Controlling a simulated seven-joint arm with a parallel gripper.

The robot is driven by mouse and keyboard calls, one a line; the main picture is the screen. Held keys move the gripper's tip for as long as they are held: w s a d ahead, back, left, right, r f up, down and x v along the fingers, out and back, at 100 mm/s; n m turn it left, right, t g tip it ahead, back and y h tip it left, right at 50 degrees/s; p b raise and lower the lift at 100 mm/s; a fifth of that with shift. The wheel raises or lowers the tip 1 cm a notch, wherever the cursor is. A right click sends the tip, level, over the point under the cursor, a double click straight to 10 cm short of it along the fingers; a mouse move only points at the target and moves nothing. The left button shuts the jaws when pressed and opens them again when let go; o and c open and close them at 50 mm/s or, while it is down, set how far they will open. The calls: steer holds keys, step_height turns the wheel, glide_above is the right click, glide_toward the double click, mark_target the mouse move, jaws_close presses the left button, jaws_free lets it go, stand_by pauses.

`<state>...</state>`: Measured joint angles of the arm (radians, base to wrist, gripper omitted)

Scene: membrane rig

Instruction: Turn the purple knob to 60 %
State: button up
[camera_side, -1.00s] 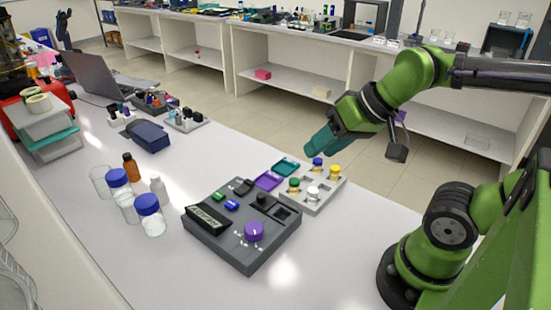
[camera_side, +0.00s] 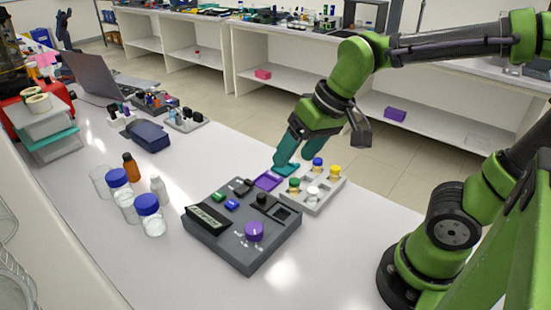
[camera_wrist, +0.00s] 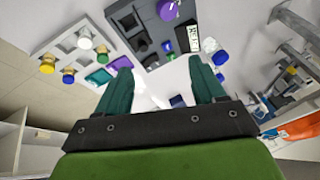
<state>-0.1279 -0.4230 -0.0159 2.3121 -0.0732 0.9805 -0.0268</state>
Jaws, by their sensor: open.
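The purple knob (camera_side: 254,231) stands on the front right part of the dark grey control box (camera_side: 243,258) on the white bench. White marks show around its base. It also shows at the top of the wrist view (camera_wrist: 167,10). My gripper (camera_side: 283,166) is in the air behind the box, above the purple and teal trays, apart from the knob. Its two teal fingers are spread with nothing between them in the wrist view (camera_wrist: 162,82). The box also carries a display (camera_side: 207,217), a green button (camera_side: 218,196), a blue button (camera_side: 231,205) and a black knob (camera_side: 262,198).
A grey rack (camera_side: 316,205) with several coloured-cap vials stands right of the box. Blue-capped jars (camera_side: 149,216) and a brown bottle (camera_side: 131,167) stand to its left. A laptop (camera_side: 91,76) is farther back. The bench in front of the box is clear.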

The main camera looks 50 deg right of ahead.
mark_target(254, 227)
steer(key=shift+w+a+f+n+g+h, duration=1.2)
steer(key=shift+w+a+n+g+h, duration=0.8)
steer(key=shift+w+a+n+g, duration=3.1)
steer(key=s+d+f+m, duration=0.1)
steer(key=f, duration=0.4)
steer(key=s+d+f+m+t, duration=0.1)
steer(key=f, duration=0.4)
steer(key=s+d+f+m, duration=0.1)
steer(key=s+f, duration=0.1)
steer(key=f, duration=0.3)
steer(key=shift+f+t, duration=0.15)
steer(key=shift+t, duration=0.25)
steer(key=shift+w, duration=0.1)
steer(key=shift+c, duration=0.3)
steer(key=c, duration=1)
